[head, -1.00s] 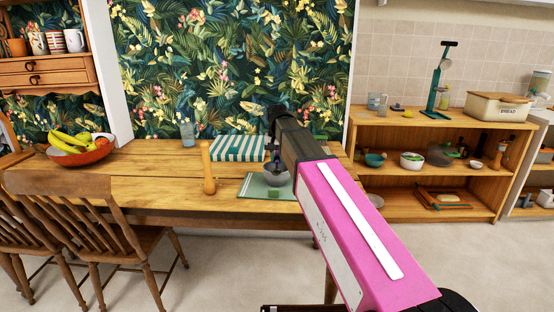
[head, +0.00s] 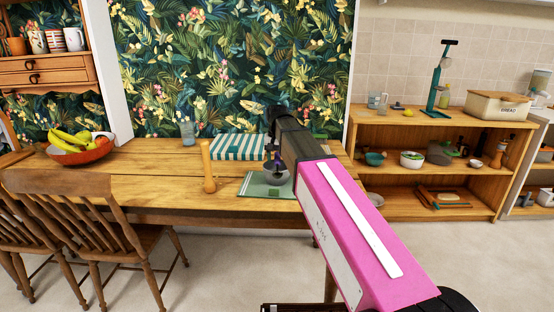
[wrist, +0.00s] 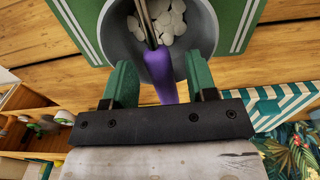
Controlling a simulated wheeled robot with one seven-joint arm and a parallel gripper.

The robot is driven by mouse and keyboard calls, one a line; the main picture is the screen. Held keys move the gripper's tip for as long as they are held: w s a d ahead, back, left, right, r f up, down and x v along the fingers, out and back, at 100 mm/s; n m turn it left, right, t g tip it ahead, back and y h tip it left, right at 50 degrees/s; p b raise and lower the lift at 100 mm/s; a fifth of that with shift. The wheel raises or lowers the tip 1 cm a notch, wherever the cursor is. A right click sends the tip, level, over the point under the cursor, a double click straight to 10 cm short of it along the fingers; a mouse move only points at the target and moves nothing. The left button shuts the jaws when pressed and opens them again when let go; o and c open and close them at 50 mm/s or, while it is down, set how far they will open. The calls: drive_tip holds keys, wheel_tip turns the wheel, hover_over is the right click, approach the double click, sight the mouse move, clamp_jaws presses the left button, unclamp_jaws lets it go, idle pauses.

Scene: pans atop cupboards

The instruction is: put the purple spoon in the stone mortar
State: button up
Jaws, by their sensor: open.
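The stone mortar looks like a grey round bowl (wrist: 203,30) with several pale flat pieces inside. In the head view the bowl (head: 285,178) is partly hidden by my arm. The purple spoon (wrist: 161,72) has a purple handle and a metallic shaft that reaches over the rim into the bowl; its far end is cut off by the picture edge. My gripper (wrist: 161,80) is open at the bowl's near rim, its green fingers on either side of the purple handle with gaps showing. In the head view a small dark shape at the bowl may be the spoon.
The bowl stands on a green panel (head: 255,188) on the wooden table (head: 150,185). A fruit bowl (head: 85,155) is far left.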

sight(277, 160)
wheel_tip(277, 160, up, 12)
drive_tip(key=shift+r, duration=0.15)
idle(0.4)
drive_tip(key=shift+s, duration=0.1)
